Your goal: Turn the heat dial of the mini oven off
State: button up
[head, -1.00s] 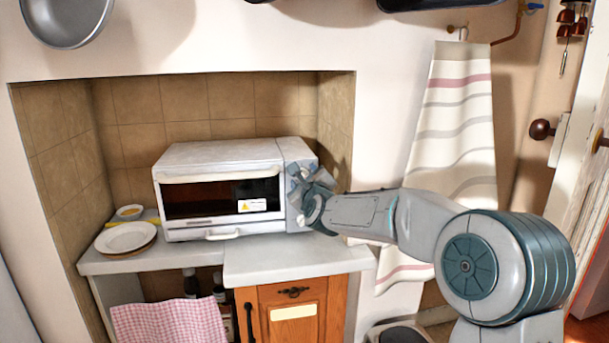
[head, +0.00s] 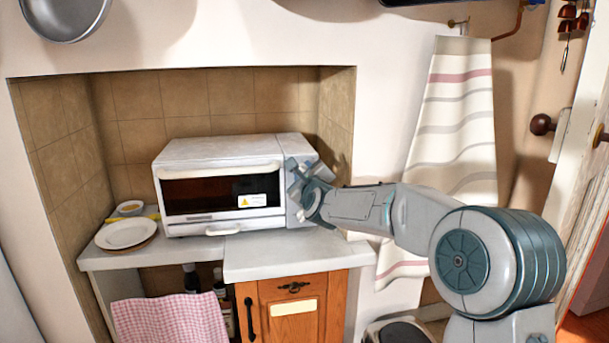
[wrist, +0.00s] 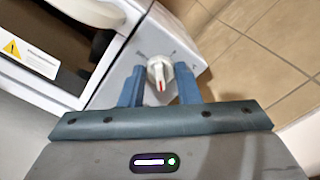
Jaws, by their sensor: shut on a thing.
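The white mini oven (head: 215,150) stands on the counter in the tiled alcove, its door closed. Its heat dial (wrist: 160,70) shows in the wrist view as a white round knob with a red mark, on the panel right of the door. My gripper (wrist: 160,88) has its two blue-grey fingers on either side of the dial and is shut on it. In the head view my gripper (head: 297,182) is at the oven's right front panel and hides the dial there.
A striped towel (head: 452,140) hangs on the wall behind my arm. A pink checked cloth (head: 170,320) hangs below the counter.

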jog(key=shift+f+n+b, duration=0.2)
jog(key=shift+n+b, duration=3.8)
jog(key=shift+n, duration=9.7)
jog(key=shift+d, duration=0.1)
jog(key=o, duration=0.9)
jog(key=shift+o, duration=0.2)
